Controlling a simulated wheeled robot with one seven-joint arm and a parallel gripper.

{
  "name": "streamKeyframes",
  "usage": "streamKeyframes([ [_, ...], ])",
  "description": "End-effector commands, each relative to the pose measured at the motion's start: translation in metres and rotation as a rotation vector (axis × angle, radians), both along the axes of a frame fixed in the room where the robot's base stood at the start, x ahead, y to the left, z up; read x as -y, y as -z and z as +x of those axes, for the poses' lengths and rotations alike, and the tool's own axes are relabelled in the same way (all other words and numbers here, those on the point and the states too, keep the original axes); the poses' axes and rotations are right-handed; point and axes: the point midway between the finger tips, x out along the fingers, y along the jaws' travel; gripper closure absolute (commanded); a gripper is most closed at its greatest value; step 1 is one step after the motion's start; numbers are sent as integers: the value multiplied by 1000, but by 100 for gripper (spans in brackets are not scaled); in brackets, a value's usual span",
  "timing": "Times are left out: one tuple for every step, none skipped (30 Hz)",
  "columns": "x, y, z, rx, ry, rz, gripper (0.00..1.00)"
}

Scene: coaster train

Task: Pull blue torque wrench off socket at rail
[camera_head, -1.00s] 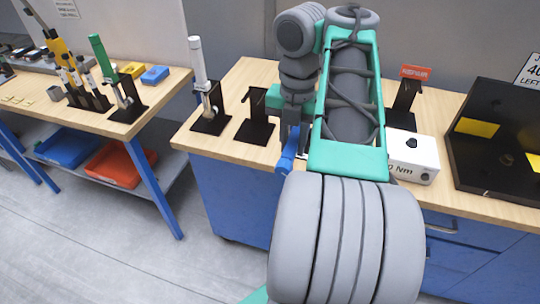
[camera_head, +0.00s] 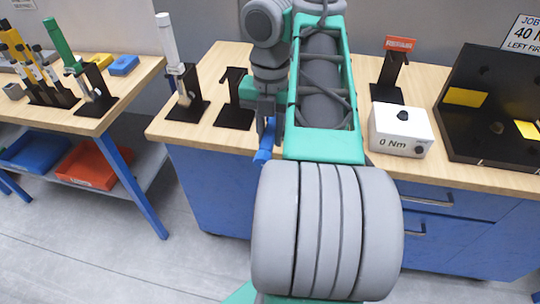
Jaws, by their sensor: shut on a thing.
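The blue torque wrench (camera_head: 263,156) shows only in part, with its blue end hanging below my gripper (camera_head: 266,112) near the front edge of the workbench. My gripper is shut on the wrench. My arm hides much of the wrench and its other end. I cannot see a socket or the rail, nor tell whether the wrench touches one.
The wooden workbench (camera_head: 180,132) carries an empty black stand (camera_head: 233,115), a stand with a white wrench (camera_head: 167,40), a red-labelled stand (camera_head: 390,75), a white 0 Nm box (camera_head: 400,130) and a black panel (camera_head: 480,130). A second table (camera_head: 90,118) is at left.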

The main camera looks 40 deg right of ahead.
Motion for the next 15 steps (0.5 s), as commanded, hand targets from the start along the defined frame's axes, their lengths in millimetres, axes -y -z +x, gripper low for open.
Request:
streamKeyframes([
  [1, 16, 0, 4, 1, -3, 100],
  [1, 20, 0, 4, 1, -3, 100],
  [1, 27, 0, 4, 1, -3, 100],
  [1, 31, 0, 4, 1, -3, 100],
  [1, 33, 0, 4, 2, -4, 100],
  [1, 38, 0, 4, 2, -4, 100],
  [1, 40, 0, 4, 2, -4, 100],
  [1, 40, 0, 4, 2, -4, 100],
  [1, 41, 0, 4, 2, -4, 100],
  [1, 41, 0, 4, 2, -4, 100],
  [1, 42, 0, 4, 2, -4, 100],
  [1, 43, 0, 4, 2, -4, 100],
  [1, 44, 0, 4, 2, -4, 100],
  [1, 45, 0, 4, 2, -4, 100],
  [1, 48, 0, 4, 2, -3, 100],
])
